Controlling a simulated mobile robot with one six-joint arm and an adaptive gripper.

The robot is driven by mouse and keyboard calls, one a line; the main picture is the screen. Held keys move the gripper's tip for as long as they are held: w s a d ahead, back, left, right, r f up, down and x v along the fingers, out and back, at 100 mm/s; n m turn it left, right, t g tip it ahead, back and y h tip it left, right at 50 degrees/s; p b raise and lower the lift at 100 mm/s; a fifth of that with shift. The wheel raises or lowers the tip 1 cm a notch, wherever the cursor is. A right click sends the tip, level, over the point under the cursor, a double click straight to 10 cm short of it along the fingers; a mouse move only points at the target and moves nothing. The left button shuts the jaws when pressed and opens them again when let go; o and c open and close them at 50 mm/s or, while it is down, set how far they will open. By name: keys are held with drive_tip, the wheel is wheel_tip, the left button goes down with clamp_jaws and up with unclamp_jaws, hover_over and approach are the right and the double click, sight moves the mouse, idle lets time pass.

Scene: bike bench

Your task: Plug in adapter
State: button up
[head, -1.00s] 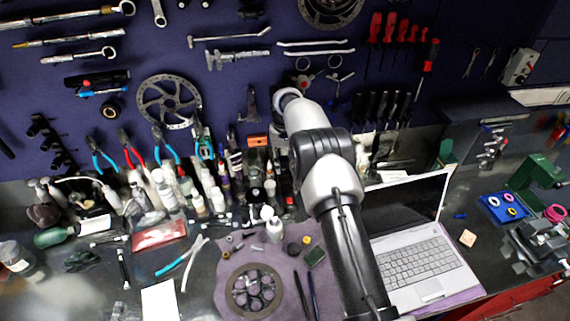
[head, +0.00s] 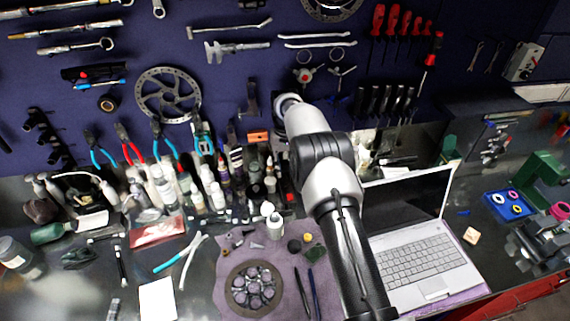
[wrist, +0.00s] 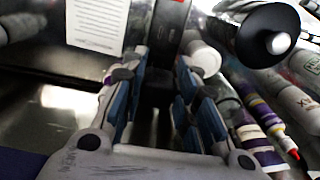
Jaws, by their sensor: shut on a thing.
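In the wrist view my gripper (wrist: 157,68) has its two blue-padded fingers on either side of a black block (wrist: 163,38), seemingly the adapter. The block extends past the fingertips towards the top of the picture, with a small red mark near the top edge. Its far end and any prongs are not visible. In the head view my arm reaches towards the back of the bench, and its own links hide the gripper and the block. I cannot make out a socket for certain in either view.
White and purple tubes and bottles (wrist: 262,140) crowd close on the right in the wrist view. A printed white sheet (wrist: 97,24) is at upper left. In the head view an open laptop (head: 420,264) is right of my arm, and a brake disc (head: 253,289) lies on a cloth.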

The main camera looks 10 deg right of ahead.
sight(285, 164)
drive_tip(key=shift+f+b, duration=0.45)
drive_tip(key=shift+f, duration=0.65)
drive_tip(key=shift+f+b, duration=0.35)
drive_tip(key=shift+f, duration=0.25)
idle(1.2)
drive_tip(key=o, duration=1.1)
drive_tip(key=shift+r, duration=0.1)
wheel_tip(285, 164, up, 7)
drive_tip(key=shift+r, duration=0.2)
